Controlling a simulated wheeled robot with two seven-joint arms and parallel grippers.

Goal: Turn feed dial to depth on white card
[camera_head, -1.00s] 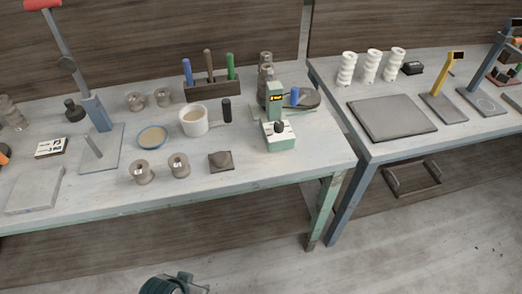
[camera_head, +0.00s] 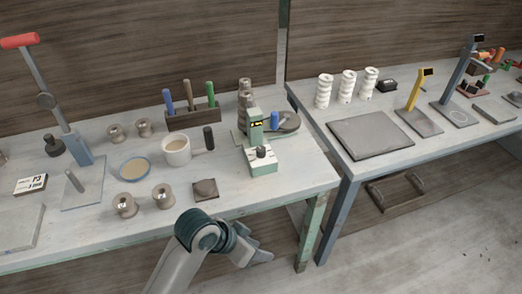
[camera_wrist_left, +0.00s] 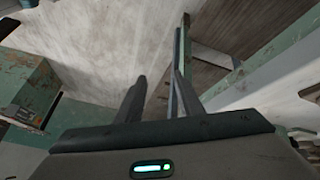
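The pale green machine (camera_head: 257,132) stands at the right end of the left bench. On its low front block is a dark knob (camera_head: 262,152) over a white face, seemingly the feed dial; its setting is too small to read. The white card (camera_head: 31,184) lies at the bench's left with black marks that I cannot read surely. My left gripper (camera_head: 255,257) is in front of the bench, below and apart from the dial. In the left wrist view its two fingers (camera_wrist_left: 158,92) stand apart with nothing between them. My right gripper is not in view.
A mug (camera_head: 177,151), a blue-rimmed dish (camera_head: 134,168), clay spools (camera_head: 125,205) and a small brown block (camera_head: 205,189) lie left of the machine. A tool rack (camera_head: 192,118) stands behind. The bench's front edge (camera_head: 270,203) lies between my gripper and the dial.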

